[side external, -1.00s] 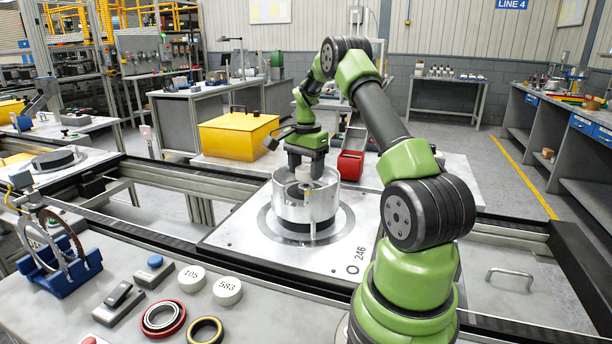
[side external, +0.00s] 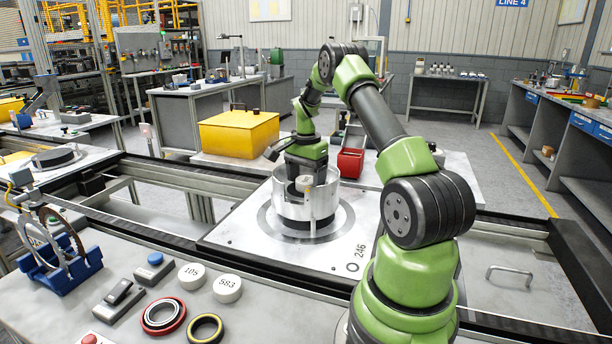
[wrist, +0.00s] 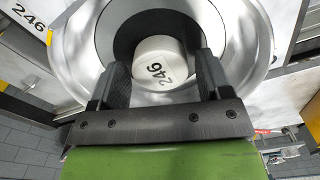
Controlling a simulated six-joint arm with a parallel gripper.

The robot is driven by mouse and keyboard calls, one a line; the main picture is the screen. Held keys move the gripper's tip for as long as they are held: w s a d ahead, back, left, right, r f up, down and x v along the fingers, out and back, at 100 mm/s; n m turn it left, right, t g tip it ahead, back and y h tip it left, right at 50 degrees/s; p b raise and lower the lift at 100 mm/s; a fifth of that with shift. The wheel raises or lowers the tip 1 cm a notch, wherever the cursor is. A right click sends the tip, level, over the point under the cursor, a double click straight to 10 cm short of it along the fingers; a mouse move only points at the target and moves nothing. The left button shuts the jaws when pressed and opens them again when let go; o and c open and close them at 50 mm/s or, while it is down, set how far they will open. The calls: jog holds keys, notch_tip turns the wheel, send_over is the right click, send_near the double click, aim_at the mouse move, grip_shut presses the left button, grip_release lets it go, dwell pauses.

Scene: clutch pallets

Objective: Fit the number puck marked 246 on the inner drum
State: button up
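The white number puck marked 246 (wrist: 160,62) sits between the two fingers of my gripper (wrist: 163,68) in the wrist view. In the side view my gripper (side external: 304,182) reaches down into the open top of the silver clutch drum (side external: 292,211). The pale puck (side external: 304,184) shows at its fingertips, at about rim height. In the wrist view a dark round inner part (wrist: 125,40) lies behind the puck, inside the silver drum wall (wrist: 243,50). Whether the puck touches it cannot be told.
The drum stands on a metal pallet (side external: 240,236) marked 246. Pucks 105 (side external: 191,276) and 583 (side external: 227,288), a red-and-black ring set (side external: 162,316), a black ring (side external: 205,329) and a blue ring stand (side external: 62,268) are on the front bench. A red bin (side external: 351,162) is behind.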

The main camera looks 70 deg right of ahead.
aim_at(306, 180)
jog(key=shift+o, duration=0.4)
jog(key=shift+r, duration=0.1)
notch_tip(306, 180, up, 13)
jog(key=w+a+r+n+t, duration=0.1)
jog(key=w+a+r+n, duration=0.25)
jog(key=a+r, duration=0.4)
jog(key=s+a+r+n+t, duration=0.1)
jog(key=s+a+n+t, duration=0.2)
jog(key=a, duration=0.6)
jog(key=s+a+r+n+t, duration=0.1)
jog(key=s+a+r+n, duration=0.15)
jog(key=a+n, duration=0.55)
jog(key=s+a+f+n+t+y, duration=0.2)
jog(key=s+a+f+n, duration=0.1)
jog(key=s+a, duration=0.5)
jog(key=shift+s+a+f, duration=0.35)
jog(key=shift+a+f, duration=0.25)
jog(key=shift+f, duration=0.05)
